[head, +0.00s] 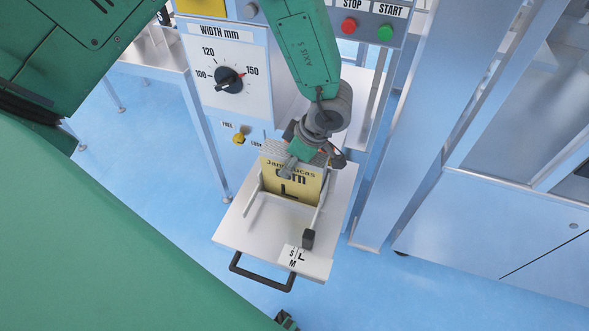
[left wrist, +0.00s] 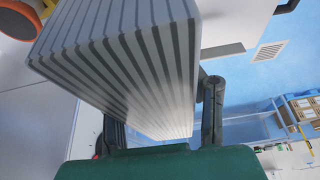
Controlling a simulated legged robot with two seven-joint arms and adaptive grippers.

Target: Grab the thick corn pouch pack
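The thick corn pouch pack (head: 290,190) is yellow, marked "corn" and "L", and stands upright on the pull-out tray (head: 255,228) of the machine. My left gripper (head: 313,161) is at its top edge, with one finger in front of the printed face and the other at the far right. In the left wrist view the pack shows as a grey-striped stack of edges (left wrist: 125,65), with the gripper's dark fingers (left wrist: 163,125) on either side. Whether they press on it is unclear, and the fingertips are partly hidden.
The tray has side guides, a black handle (head: 262,277) and an S/M/L size label (head: 298,257). Behind it are a width dial (head: 229,80) and red stop and green start buttons (head: 385,33). A metal frame post (head: 385,180) stands close on the right. Blue floor lies in front.

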